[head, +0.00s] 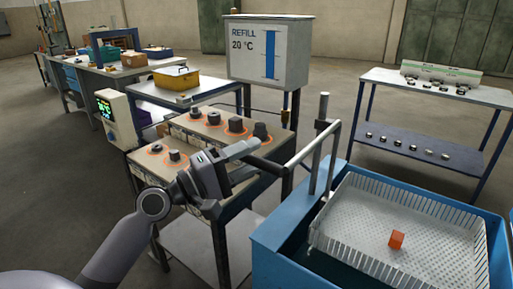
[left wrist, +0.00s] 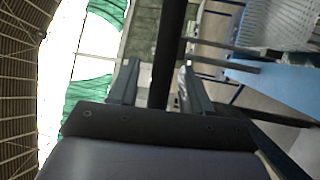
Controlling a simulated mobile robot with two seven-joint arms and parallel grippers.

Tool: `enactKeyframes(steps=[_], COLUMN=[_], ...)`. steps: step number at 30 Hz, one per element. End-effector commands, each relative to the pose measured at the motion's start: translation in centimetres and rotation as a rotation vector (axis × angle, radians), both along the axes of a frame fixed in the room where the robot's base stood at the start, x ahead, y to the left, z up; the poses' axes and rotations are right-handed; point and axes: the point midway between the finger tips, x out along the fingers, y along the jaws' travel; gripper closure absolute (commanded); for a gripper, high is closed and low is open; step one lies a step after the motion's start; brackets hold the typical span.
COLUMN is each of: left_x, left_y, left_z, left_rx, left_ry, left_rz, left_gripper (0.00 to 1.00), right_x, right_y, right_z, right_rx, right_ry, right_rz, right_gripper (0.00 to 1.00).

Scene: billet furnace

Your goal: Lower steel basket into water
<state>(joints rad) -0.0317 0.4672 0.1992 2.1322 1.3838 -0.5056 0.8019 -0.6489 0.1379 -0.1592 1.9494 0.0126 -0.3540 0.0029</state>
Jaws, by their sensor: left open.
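The steel basket (head: 365,215) is a pale perforated tray with slatted walls, hanging level at the top of the blue tank (head: 268,262). Dark water (head: 340,272) shows below the basket at the tank's near left. A grey bent lever (head: 310,150) beside the upright post ends in a black handle (head: 268,164) pointing left. My left gripper (head: 243,160) is open at the handle's end. In the left wrist view a dark bar (left wrist: 168,50) runs between the open fingers (left wrist: 157,88), with gaps visible. My right gripper is not in view.
A bench with several dark sample pieces on orange rings (head: 235,124) stands just behind and left of my gripper. A refill sign box (head: 268,52) stands behind. A two-level shelf (head: 425,132) with small metal pieces is at the back right. Floor between is clear.

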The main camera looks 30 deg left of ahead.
Motion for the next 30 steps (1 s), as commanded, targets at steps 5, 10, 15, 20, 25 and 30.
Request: enactKeyframes(steps=[5, 10, 15, 20, 25, 30], left_x=[1.3, 1.7, 1.7, 1.7, 1.7, 1.7], left_y=[-0.7, -0.9, -0.9, -0.9, -0.9, -0.9], left_z=[0.4, 0.3, 0.3, 0.3, 0.2, -0.5], left_rx=[-0.001, 0.0, 0.0, 0.0, 0.0, 0.001], left_ry=[-0.001, 0.0, 0.0, 0.001, 0.001, 0.002], left_rz=[0.001, 0.001, 0.001, 0.001, 0.001, 0.0], left_gripper=[0.52, 0.52, 0.52, 0.94, 1.0, 1.0], right_x=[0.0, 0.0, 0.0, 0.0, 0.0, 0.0], right_y=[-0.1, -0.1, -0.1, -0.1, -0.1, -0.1], right_z=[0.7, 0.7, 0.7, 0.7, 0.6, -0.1], right_rx=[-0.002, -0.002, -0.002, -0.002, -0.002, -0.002], right_ry=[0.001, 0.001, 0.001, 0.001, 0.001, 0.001], right_rz=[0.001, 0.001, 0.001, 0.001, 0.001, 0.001], right_gripper=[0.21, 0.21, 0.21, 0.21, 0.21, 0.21])
